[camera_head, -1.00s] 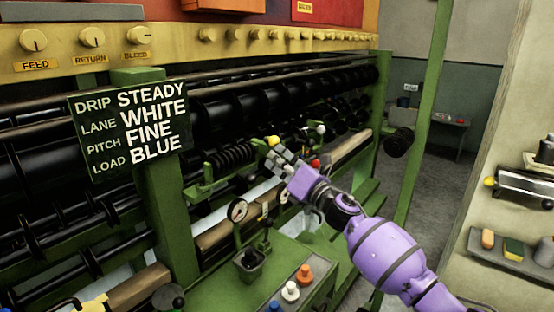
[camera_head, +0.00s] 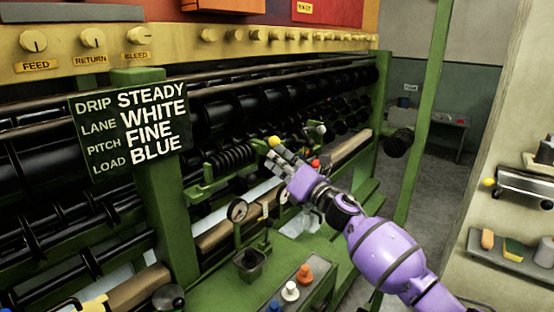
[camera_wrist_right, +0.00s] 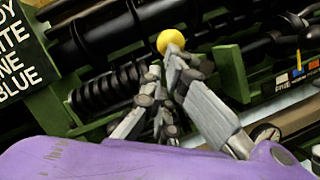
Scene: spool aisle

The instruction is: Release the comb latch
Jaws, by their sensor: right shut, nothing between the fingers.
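A yellow ball knob (camera_head: 274,141) stands on the green comb carriage in the middle of the machine, beside a black coil spring (camera_head: 231,158). I take it for the comb latch's handle; the lever below it is largely hidden by my fingers. My right gripper (camera_head: 272,157) is shut and empty, its fingertips just below the knob. In the right wrist view the knob (camera_wrist_right: 171,41) sits directly beyond the fingertips (camera_wrist_right: 174,62); I cannot tell whether they touch. The spring (camera_wrist_right: 110,86) lies to the left there.
A sign (camera_head: 130,130) reads steady, white, fine, blue. A green post (camera_head: 424,120) rises at the right. Grey floor is open beyond.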

